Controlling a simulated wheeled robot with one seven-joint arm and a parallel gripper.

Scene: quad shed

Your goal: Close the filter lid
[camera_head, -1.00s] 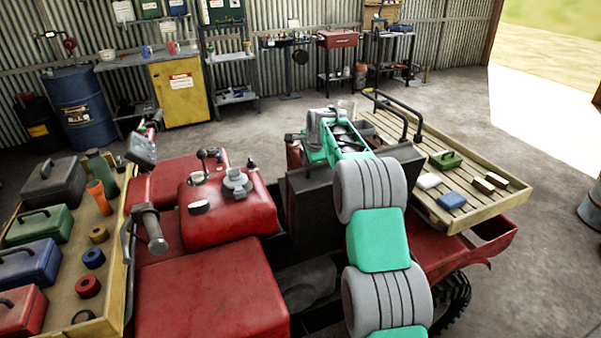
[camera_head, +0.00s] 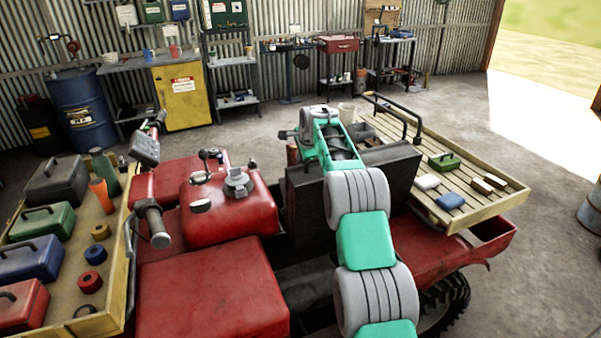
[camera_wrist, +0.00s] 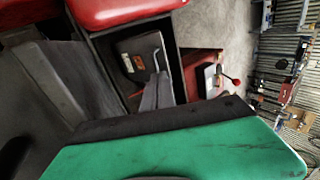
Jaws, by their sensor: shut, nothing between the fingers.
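The dark panel that looks like the filter lid (camera_head: 308,210) stands raised behind the red seat in the head view, partly covered by my arm. A large dark panel, apparently the same lid (camera_wrist: 50,85), fills the left of the wrist view. A dark compartment holding a black part with an orange label (camera_wrist: 138,62) lies beside it. My gripper (camera_wrist: 160,92) shows its grey fingers close together, shut and empty, in front of that compartment and right of the panel. Whether the fingers touch the panel cannot be told. In the head view my arm hides the gripper.
The red seat (camera_head: 205,295) and red tank (camera_head: 225,205) are left of my arm. A slatted rear rack (camera_head: 480,205) with a rail and small items is right. A front tray (camera_head: 70,285) holds toolboxes. A red-knobbed lever (camera_wrist: 235,81) shows in the wrist view.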

